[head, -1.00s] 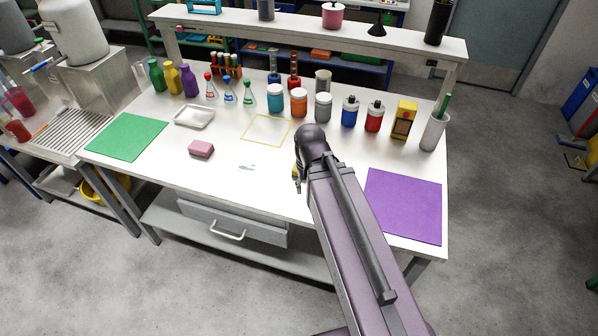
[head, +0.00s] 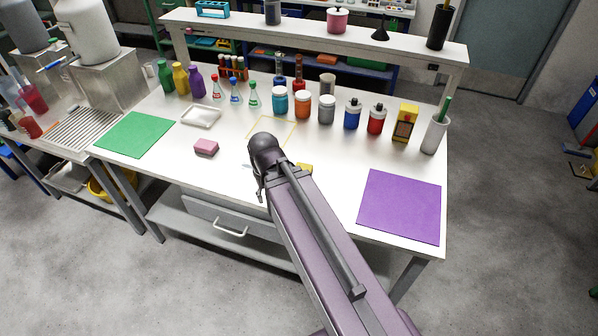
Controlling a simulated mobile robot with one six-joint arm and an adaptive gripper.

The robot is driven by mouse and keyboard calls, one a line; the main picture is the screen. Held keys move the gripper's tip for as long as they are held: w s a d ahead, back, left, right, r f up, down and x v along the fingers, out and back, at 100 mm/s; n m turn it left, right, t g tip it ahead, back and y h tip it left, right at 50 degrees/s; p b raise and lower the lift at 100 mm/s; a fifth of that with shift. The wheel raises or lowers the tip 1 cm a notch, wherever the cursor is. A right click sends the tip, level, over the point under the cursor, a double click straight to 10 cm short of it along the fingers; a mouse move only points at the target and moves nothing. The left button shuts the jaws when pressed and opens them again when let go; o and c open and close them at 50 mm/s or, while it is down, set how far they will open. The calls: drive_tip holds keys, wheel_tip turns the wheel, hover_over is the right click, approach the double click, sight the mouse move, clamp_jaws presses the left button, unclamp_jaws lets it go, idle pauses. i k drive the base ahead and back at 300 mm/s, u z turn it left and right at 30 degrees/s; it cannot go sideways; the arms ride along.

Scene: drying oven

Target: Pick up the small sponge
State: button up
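A pink block that looks like the small sponge (head: 206,147) lies on the white table, left of the middle and behind the drawer. A small yellow item (head: 305,168) lies on the table just right of my arm and is partly hidden by it; I cannot tell what it is. My gripper (head: 260,196) is mostly hidden below the end of my arm, to the right of the pink block and apart from it. Only a thin dark part of it shows. Whether its fingers are open or shut does not show.
A green mat (head: 134,134) lies left, a purple mat (head: 400,207) right. A white tray (head: 201,117) and a yellow outline (head: 286,131) lie behind the pink block. Several bottles, flasks and jars line the back, below a raised shelf (head: 320,36). Space around the block is clear.

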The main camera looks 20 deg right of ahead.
sight(304, 166)
drive_tip(key=u, duration=0.1)
drive_tip(key=k, duration=1.5)
drive_tip(key=z, duration=0.3)
drive_tip(key=i, duration=1)
drive_tip(key=z, duration=0.05)
